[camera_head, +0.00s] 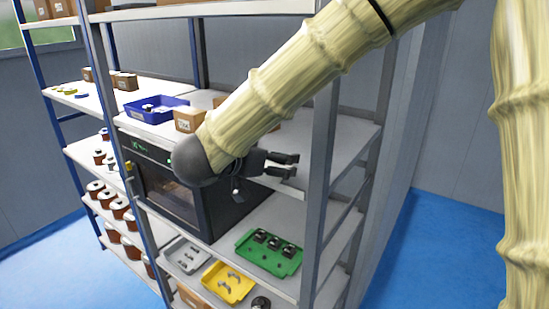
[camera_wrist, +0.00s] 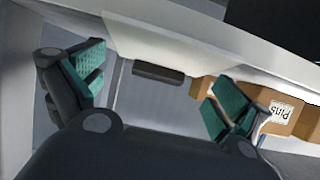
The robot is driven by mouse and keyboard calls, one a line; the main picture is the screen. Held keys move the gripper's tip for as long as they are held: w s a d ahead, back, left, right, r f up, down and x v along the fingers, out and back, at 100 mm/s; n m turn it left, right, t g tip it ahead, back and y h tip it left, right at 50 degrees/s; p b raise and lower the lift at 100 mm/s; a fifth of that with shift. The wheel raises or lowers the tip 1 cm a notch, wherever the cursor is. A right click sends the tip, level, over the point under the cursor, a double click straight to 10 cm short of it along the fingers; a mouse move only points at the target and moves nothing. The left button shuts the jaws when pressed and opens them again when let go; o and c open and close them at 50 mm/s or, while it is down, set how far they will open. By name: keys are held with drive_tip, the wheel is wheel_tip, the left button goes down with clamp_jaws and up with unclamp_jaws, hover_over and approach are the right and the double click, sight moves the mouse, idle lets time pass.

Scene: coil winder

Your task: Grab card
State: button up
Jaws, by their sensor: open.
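My gripper (camera_head: 290,165) is open and empty, its two fingers pointing right in front of the rack in the head view. In the wrist view, the green-padded fingers of my gripper (camera_wrist: 157,88) are spread wide apart. A pale flat panel (camera_wrist: 165,42) with a dark bar (camera_wrist: 158,73) on its lower edge shows beyond and between them. I cannot tell whether this panel is the card or part of the rack. No card can be made out for certain in the head view, where my arm hides part of the shelves.
The rack holds a dark oven-like machine (camera_head: 170,188), a blue bin (camera_head: 155,108) and a carton (camera_head: 188,121). Green (camera_head: 268,252), yellow (camera_head: 228,282) and grey (camera_head: 186,254) trays sit lower. A carton labelled Pins (camera_wrist: 282,112) lies near the right finger. A rack post (camera_head: 321,185) stands close right.

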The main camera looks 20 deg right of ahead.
drive_tip(key=shift+d, duration=0.15)
drive_tip(key=shift+s, duration=0.2)
drive_tip(key=shift+w, duration=0.15)
drive_tip(key=c, duration=1)
